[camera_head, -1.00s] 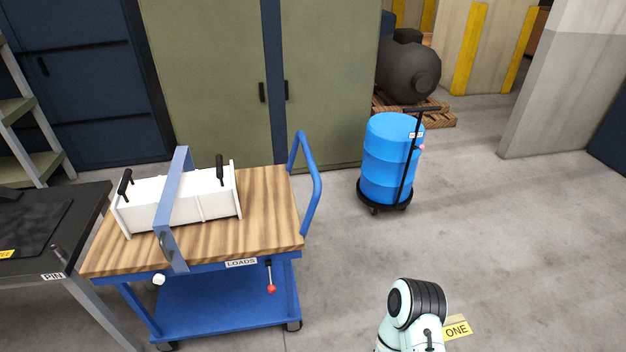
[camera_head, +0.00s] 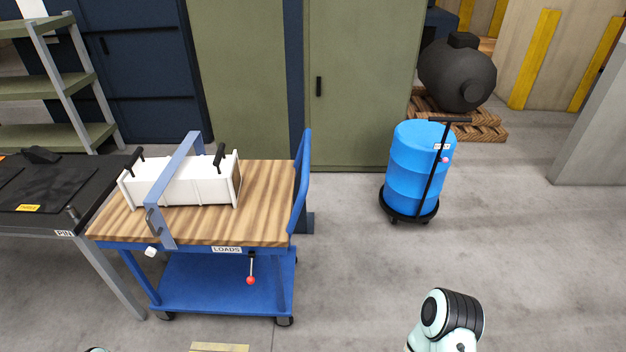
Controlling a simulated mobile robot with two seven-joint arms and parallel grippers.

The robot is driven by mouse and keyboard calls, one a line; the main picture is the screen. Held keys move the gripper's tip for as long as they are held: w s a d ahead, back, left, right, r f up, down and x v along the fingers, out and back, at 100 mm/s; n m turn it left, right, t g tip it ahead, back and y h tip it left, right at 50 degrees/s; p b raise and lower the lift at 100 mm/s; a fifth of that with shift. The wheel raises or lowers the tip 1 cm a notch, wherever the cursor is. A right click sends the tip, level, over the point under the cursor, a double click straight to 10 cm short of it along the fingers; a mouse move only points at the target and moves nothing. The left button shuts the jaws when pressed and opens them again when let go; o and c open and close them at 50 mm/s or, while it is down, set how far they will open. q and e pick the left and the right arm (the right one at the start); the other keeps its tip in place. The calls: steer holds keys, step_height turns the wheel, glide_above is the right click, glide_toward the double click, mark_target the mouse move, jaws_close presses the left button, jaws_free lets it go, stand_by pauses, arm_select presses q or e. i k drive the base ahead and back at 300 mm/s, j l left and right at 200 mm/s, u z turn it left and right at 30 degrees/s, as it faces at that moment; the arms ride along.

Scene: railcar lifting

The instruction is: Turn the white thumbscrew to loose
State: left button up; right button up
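A small white thumbscrew (camera_head: 151,252) shows at the front left of the blue cart (camera_head: 225,290), just below the wooden top and beside the lower end of the blue-grey strap bar (camera_head: 176,180). The bar crosses over a white box (camera_head: 215,180) with black handles on the cart top. Whether the thumbscrew is tight or loose cannot be told. Part of my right arm shows at the bottom right, well away from the cart; its gripper is out of frame. A sliver of my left arm shows at the bottom left edge, and its gripper is not visible.
A black table (camera_head: 60,195) with a PIN label stands close to the cart's left side. A red-knobbed lever (camera_head: 251,280) hangs at the cart's front. A blue barrel (camera_head: 415,170) on a dolly stands to the right. The floor in front of the cart is mostly clear.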

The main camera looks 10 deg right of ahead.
mark_target(151, 252)
steer(key=l, duration=0.5)
steer(key=k+l+u, duration=0.1)
steer(key=l, duration=0.35)
steer(key=i, duration=1.6)
